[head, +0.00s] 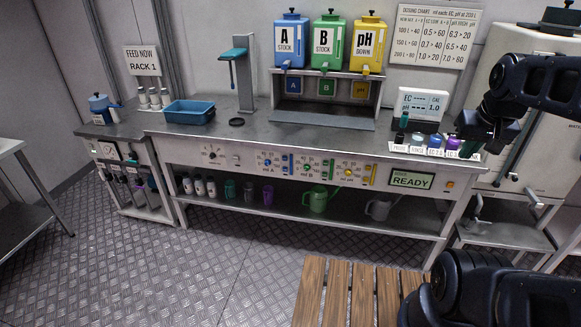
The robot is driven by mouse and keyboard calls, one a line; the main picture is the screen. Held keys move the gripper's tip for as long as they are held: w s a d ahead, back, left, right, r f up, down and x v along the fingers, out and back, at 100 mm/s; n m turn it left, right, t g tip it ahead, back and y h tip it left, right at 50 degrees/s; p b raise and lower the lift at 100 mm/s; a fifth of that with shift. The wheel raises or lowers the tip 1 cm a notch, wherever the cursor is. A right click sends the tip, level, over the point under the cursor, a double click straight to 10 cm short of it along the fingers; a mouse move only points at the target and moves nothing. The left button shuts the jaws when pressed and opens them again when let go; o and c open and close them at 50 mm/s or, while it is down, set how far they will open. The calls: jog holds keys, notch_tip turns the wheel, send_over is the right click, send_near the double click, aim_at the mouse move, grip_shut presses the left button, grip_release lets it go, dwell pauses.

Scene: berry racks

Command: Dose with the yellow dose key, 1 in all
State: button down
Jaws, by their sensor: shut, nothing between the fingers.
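The bench front panel carries a yellow round control (348,169) and, just right of it, a yellow upright bar (373,174). I cannot tell which of the two is the dose key. The yellow pH DOWN tank (367,45) stands on the shelf above. A green-lit display (411,180) right of the yellow controls reads READY. My gripper (482,142) is at the upper right, over the right end of the bench near the small cups. It is shut and empty, dark against my arm, and well to the right of the yellow controls.
Blue and green controls (307,168) sit left of the yellow ones. A meter (421,104) and several small cups (434,143) stand at the bench's right end. A blue tray (188,112) is at the left. A wooden slatted surface (350,295) is in front; open floor lies left.

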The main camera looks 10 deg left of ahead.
aim_at(368, 185)
jog(key=shift+w, duration=0.1)
jog(key=w+a+f+n+t, duration=0.1)
jog(key=w+f+n, duration=0.4)
jog(key=w, duration=0.7)
jog(key=w+f+n+t, duration=0.25)
jog(key=w+f, duration=0.45)
jog(key=w, duration=0.5)
jog(key=w+a+f+n+t, duration=0.1)
jog(key=w+f+n, duration=0.45)
jog(key=w, duration=0.65)
jog(key=w+a+f+n+y, duration=0.2)
jog(key=w+a+f+n, duration=0.1)
jog(key=f, duration=0.6)
jog(key=w+a+f+n+y, duration=0.2)
jog(key=w+a+f, duration=0.15)
jog(key=f, duration=0.55)
jog(key=s+a+f+n+y, duration=0.1)
jog(key=a+f+n+y, duration=0.1)
jog(key=f, duration=0.6)
jog(key=s+a+f+n+y, duration=0.1)
jog(key=a+f+n+y, duration=0.1)
jog(key=f, duration=0.5)
jog(key=shift+s+a+f+t, duration=0.4)
jog(key=shift+a+t, duration=0.05)
jog(key=shift+a, duration=0.2)
jog(key=shift+w, duration=4.4)
